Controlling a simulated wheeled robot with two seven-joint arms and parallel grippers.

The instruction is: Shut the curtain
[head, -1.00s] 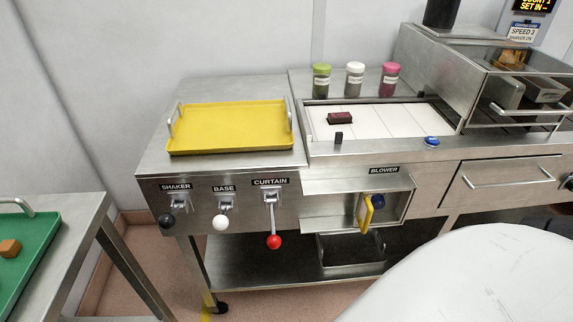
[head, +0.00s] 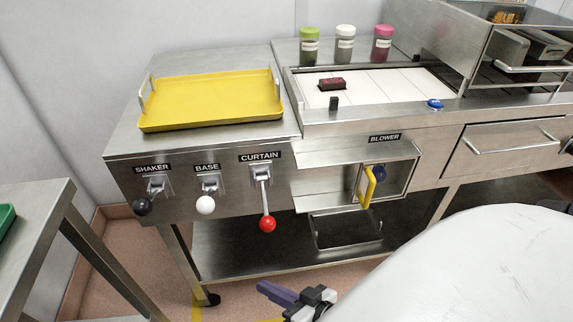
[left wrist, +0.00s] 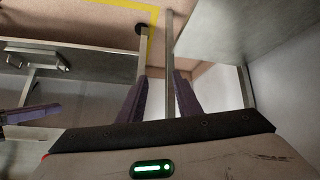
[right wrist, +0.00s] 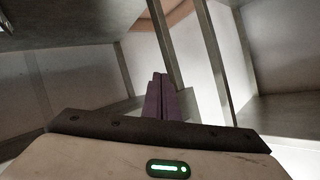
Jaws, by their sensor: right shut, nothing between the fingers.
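The curtain lever, with its red knob (head: 267,224), hangs down from its bracket under the CURTAIN label (head: 260,156) on the steel front panel. My right gripper (head: 277,293) is at the bottom of the head view, below the red knob and apart from it. Its purple fingers are together and empty, as the right wrist view (right wrist: 160,95) also shows. My left gripper (left wrist: 161,95) is out of the head view. In the left wrist view its two purple fingers stand apart with nothing between them.
The shaker lever (head: 142,207) with a black knob and the base lever (head: 206,204) with a white knob are left of the curtain lever. A yellow handle (head: 368,187) sits in the blower recess to the right. A yellow tray (head: 210,101) lies on the counter above.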

